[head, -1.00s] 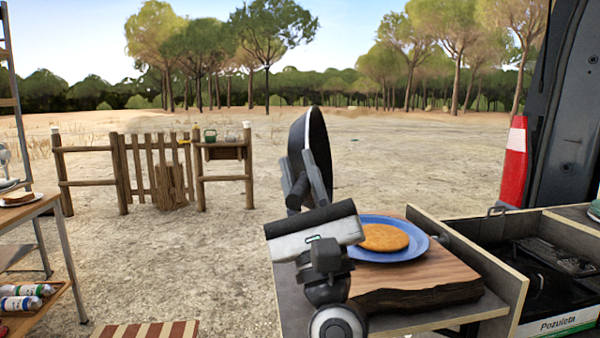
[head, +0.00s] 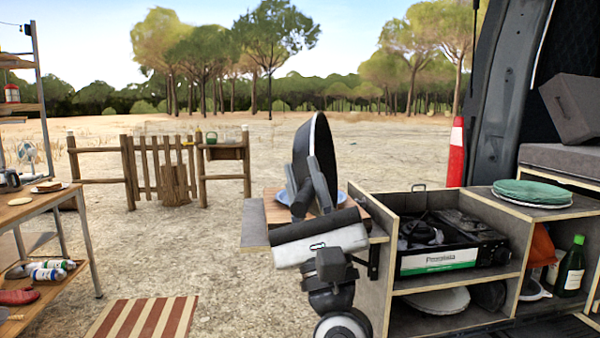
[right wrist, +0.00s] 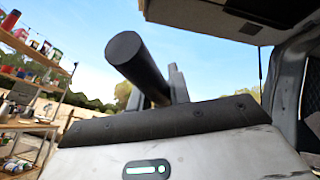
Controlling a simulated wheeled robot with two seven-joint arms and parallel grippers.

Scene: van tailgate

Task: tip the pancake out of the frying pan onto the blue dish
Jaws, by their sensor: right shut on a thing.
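My right gripper (head: 312,188) is shut on the handle of the dark frying pan (head: 320,145) and holds the pan up on edge, nearly vertical. The dark handle (right wrist: 137,62) shows between the fingers in the right wrist view. Behind the pan and gripper, only slivers of the blue dish (head: 342,197) show, on a wooden board (head: 272,212). The pancake is hidden now; in the earlier head view it lies flat on the blue dish. My left gripper is not in view.
A camping stove (head: 455,240) sits in the van's kitchen unit, right of the board. A green stack of plates (head: 532,192) is on the unit's top. A wooden table (head: 40,207) with shelves stands at left. Open ground with a striped mat (head: 145,318) lies between.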

